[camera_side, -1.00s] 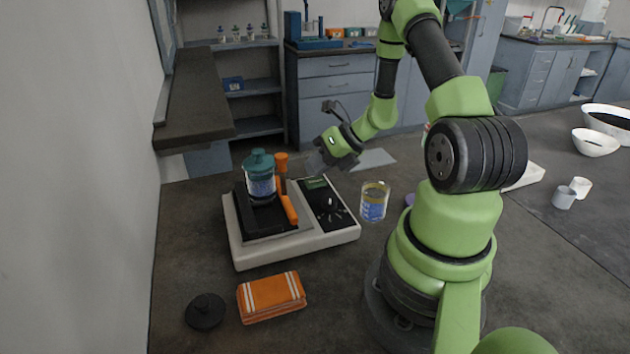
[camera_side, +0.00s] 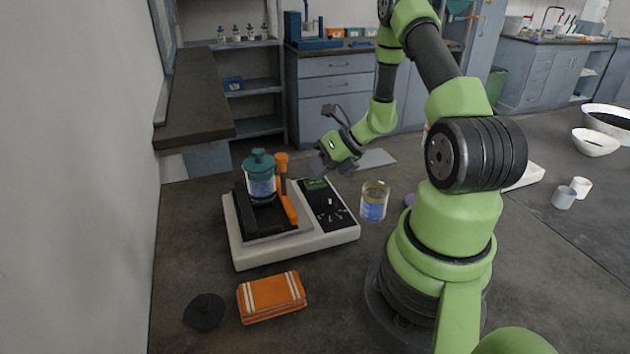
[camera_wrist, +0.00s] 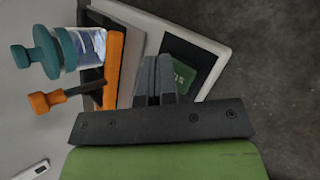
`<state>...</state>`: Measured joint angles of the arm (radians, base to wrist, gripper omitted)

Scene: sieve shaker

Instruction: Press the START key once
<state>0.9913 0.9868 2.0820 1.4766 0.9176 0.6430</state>
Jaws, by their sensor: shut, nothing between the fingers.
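The sieve shaker (camera_side: 290,248) is a pale, low unit with a black control panel (camera_side: 335,215) on its right side. A green rectangle (camera_side: 316,184) lies at the panel's back end. In the wrist view this green rectangle (camera_wrist: 184,78) bears pale lettering, partly hidden behind my fingers; I cannot read it whole as START. My gripper (camera_side: 317,170) is shut and empty, just above and behind the green rectangle. In the wrist view my fingertips (camera_wrist: 158,62) overlap the rectangle's left edge. I cannot tell whether they touch it.
A teal-lidded jar (camera_side: 260,178) and an orange-handled clamp (camera_side: 287,200) stand on the shaker. An orange cloth (camera_side: 271,296) and black disc (camera_side: 204,311) lie in front.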

